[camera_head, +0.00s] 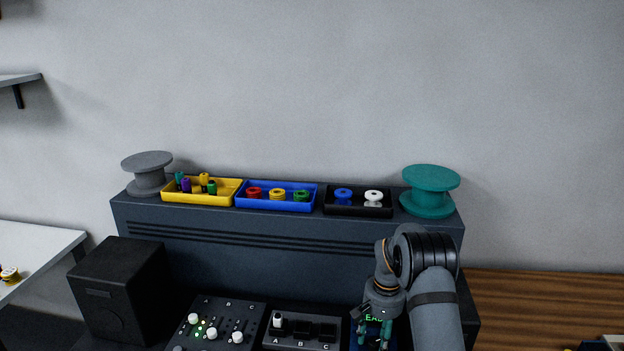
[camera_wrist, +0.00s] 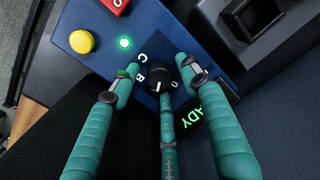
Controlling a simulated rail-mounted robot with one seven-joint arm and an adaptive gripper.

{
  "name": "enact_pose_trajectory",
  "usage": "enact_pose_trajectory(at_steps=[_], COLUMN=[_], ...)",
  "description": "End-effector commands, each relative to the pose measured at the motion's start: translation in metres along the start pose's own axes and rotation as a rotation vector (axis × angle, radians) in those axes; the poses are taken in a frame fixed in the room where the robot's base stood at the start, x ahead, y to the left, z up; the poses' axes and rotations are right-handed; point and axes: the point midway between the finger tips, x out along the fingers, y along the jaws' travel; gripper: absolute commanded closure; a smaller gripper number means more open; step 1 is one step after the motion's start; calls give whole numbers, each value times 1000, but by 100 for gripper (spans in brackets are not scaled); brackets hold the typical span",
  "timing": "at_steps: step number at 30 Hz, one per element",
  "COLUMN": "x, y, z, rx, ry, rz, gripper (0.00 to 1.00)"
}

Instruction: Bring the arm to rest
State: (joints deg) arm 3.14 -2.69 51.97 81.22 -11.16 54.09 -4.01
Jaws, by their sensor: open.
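My gripper (camera_head: 374,331) is at the lower right of the head view, at the end of my bent arm, over the consoles in front of the dark cabinet. In the wrist view my gripper (camera_wrist: 160,80) shows its teal fingers spread apart, open and empty. A black rotary knob (camera_wrist: 160,79) on a blue panel (camera_wrist: 88,61) lies between or just beyond the fingertips. I cannot tell if any finger touches it. A green lit display (camera_wrist: 212,108) is partly hidden by a finger.
A yellow button (camera_wrist: 82,41), a green light (camera_wrist: 124,43) and a red part sit near the knob. Yellow (camera_head: 172,199), blue (camera_head: 277,208) and black (camera_head: 358,212) trays stand on the cabinet between a grey spool (camera_head: 147,174) and a teal spool (camera_head: 430,190). A slider console (camera_head: 216,323) stands left.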

Motion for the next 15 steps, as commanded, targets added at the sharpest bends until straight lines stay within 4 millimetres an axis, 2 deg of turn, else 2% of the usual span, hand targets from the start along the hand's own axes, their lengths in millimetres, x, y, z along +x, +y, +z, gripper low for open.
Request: enact_pose_trajectory(at_steps=[1,6,7,15], x=[-9,-8,-10,-68], y=[0,0,0,0], z=[0,0,-3,-3], rx=[-65,-298,-289,-285], ry=[-5,-15,-5,-4], rz=[1,0,-1,0], gripper=[54,54,54,54])
